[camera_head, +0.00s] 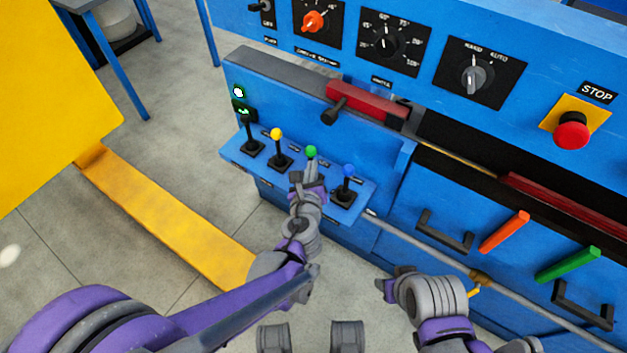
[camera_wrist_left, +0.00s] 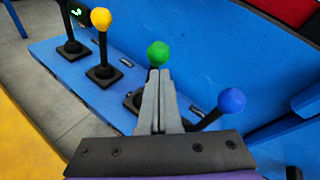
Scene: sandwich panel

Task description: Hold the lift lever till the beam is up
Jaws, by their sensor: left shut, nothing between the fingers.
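A row of levers stands on a blue shelf of the panel: one dark-topped (camera_head: 247,122), one with a yellow knob (camera_head: 277,134), one with a green knob (camera_head: 311,152) and one with a blue knob (camera_head: 348,170). Their labels are too small to read, so I cannot tell which is the lift lever. My left gripper (camera_head: 297,180) is at the green-knobbed lever. In the left wrist view its fingers (camera_wrist_left: 160,98) are shut with nothing between them, just in front of that lever's green knob (camera_wrist_left: 158,54), hiding its stem. I cannot tell whether they touch. I cannot identify the beam.
A small green-lit display (camera_head: 243,108) is above the dark-topped lever. Dials and a red stop button (camera_head: 573,130) are on the upper panel. Orange (camera_head: 504,232) and green (camera_head: 567,264) handles are at right. A yellow bar (camera_head: 165,215) lies left. My right forearm is low right.

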